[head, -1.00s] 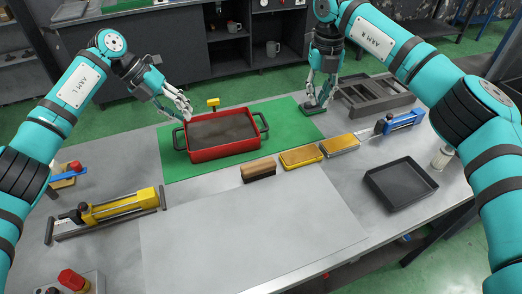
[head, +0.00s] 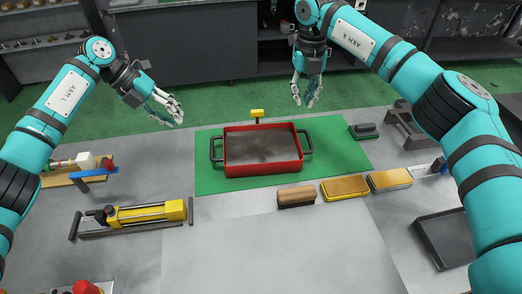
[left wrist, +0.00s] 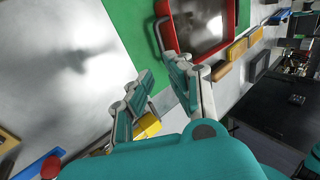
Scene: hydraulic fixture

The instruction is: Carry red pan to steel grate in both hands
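The red pan (head: 263,172) sits flat on the green mat (head: 340,152), with a dark handle at its left and right ends and a grey interior. It also shows at the top of the left wrist view (left wrist: 172,38). My left gripper (head: 176,114) is open and empty, above and left of the pan, apart from its left handle. My right gripper (head: 305,100) is open and empty, raised behind the pan's right end. A dark slotted frame (head: 408,128) stands at the right back of the table; I cannot tell whether it is the steel grate.
A dark block (head: 364,131) lies at the mat's right edge. A brush (head: 296,197) and two yellow-topped blocks (head: 345,189) (head: 390,180) line the mat's front. A yellow tool (head: 150,213) lies left, a black tray (head: 447,238) right. The front middle is clear.

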